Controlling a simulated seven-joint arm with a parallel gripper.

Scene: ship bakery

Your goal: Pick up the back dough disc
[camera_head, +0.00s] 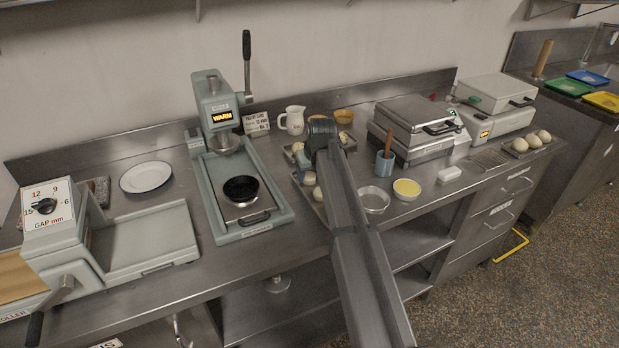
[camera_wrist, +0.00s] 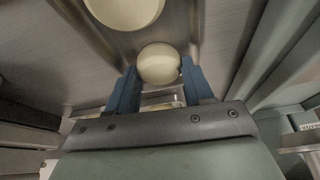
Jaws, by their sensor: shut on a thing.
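In the wrist view, a pale round dough disc (camera_wrist: 158,62) sits between the blue fingers of my gripper (camera_wrist: 158,72), which is shut on it. A second, larger-looking pale dough disc (camera_wrist: 122,10) lies just beyond it, cut off by the top edge. In the head view my gripper (camera_head: 307,160) is low over the metal trays in the middle of the counter, and my arm hides much of them. Pale dough pieces show beside it, one behind (camera_head: 298,147) and one in front (camera_head: 309,178). Whether the held disc is clear of the tray cannot be told.
The press (camera_head: 216,125) with its tall lever and black round pan (camera_head: 241,189) stands close on the left. A white jug (camera_head: 292,120) is behind. A blue cup with a wooden handle (camera_head: 384,163), bowls (camera_head: 374,200) and a hinged iron (camera_head: 415,125) stand on the right.

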